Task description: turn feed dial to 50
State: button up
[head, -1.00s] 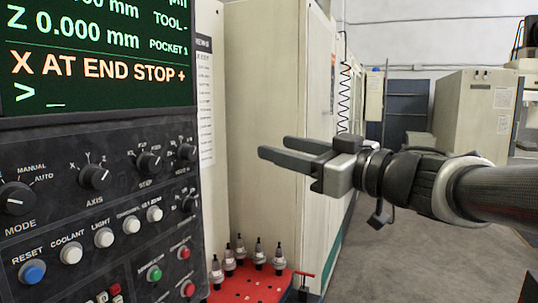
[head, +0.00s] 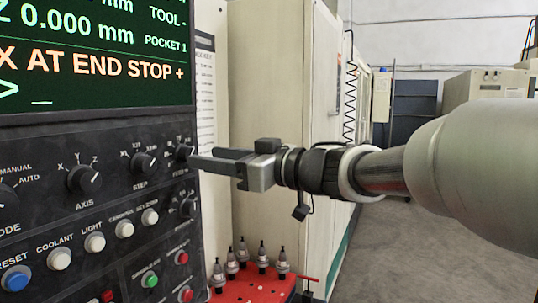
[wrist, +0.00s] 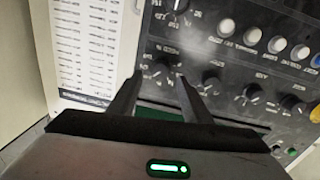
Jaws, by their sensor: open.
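The feed dial (head: 183,152) is a small black knob with a white mark, at the right end of the upper dial row on the dark control panel. Its label and scale are too small and partly covered to read. My gripper (head: 203,158) is open and level with this dial, its fingers pointing left at the panel. In the wrist view the dial (wrist: 162,70) shows between the two open fingertips (wrist: 158,82). The fingertips are close to it; I cannot tell whether they touch.
The step dial (head: 145,164) and axis dial (head: 84,180) are to the left, and another dial (head: 187,207) is below. Push buttons (head: 94,242) fill the lower panel. A red tray (head: 250,291) with several tool holders stands below my gripper. The screen (head: 95,50) reads X AT END STOP +.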

aim_at(186, 154)
jog(key=shift+x, duration=1.95)
jog(key=c, duration=1.1)
